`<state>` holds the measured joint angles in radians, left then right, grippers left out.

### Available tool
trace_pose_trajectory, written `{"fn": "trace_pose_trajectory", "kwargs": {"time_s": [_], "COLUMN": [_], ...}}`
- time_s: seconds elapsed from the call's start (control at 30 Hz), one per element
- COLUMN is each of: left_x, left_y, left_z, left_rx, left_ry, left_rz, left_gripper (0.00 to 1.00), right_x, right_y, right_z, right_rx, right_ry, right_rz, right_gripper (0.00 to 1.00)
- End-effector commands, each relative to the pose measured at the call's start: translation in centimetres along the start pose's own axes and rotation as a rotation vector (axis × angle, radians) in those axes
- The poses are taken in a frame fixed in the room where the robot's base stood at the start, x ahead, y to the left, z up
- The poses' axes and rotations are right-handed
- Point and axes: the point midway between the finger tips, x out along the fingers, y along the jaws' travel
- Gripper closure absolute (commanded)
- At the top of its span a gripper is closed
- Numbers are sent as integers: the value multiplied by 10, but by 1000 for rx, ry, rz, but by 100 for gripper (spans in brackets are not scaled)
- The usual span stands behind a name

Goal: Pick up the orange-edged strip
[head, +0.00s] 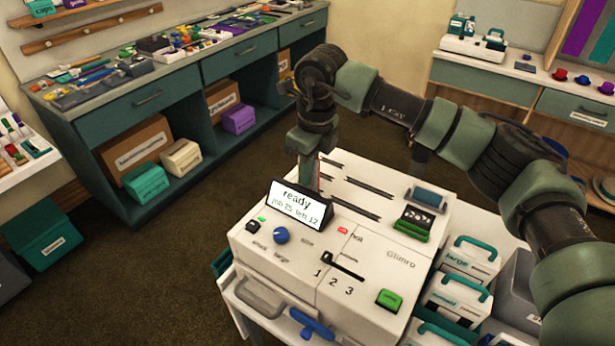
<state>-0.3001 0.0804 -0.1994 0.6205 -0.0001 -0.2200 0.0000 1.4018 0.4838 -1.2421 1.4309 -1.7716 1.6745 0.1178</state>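My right gripper (309,172) points down over the back left of a white machine (380,262), just behind its tilted display (297,204). A thin piece with a reddish-orange edge (318,172) shows at the fingertips, by the machine's slots. It may be the orange-edged strip, but it is too small and too covered to be sure. The display hides the lower end of the fingers, so I cannot tell whether they are open or shut. My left gripper is not in view.
The machine's top has dark slots (355,207), a blue knob (281,235) and a green button (389,299). Handled white boxes (466,262) stand to its right. A cluttered teal counter (190,75) runs along the back left. The brown floor (150,265) between is clear.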

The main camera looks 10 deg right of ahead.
Motion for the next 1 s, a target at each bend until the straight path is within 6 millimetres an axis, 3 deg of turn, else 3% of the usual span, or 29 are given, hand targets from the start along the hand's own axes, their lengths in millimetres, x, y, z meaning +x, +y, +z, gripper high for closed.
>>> {"fn": "trace_pose_trajectory", "kwargs": {"time_s": [0.27,0.7,1.0], "left_x": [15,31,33], "left_y": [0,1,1], "left_z": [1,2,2], "left_rx": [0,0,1], "left_ry": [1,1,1], "left_rz": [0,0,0], "left_gripper": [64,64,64], "right_x": [-45,-149,-184], "right_y": [0,0,0], "right_z": [6,19,22], "right_rx": [0,0,0], "right_ry": [-6,-3,-1], "right_rz": [-3,-3,-1], "right_gripper": [100,100,100]}}
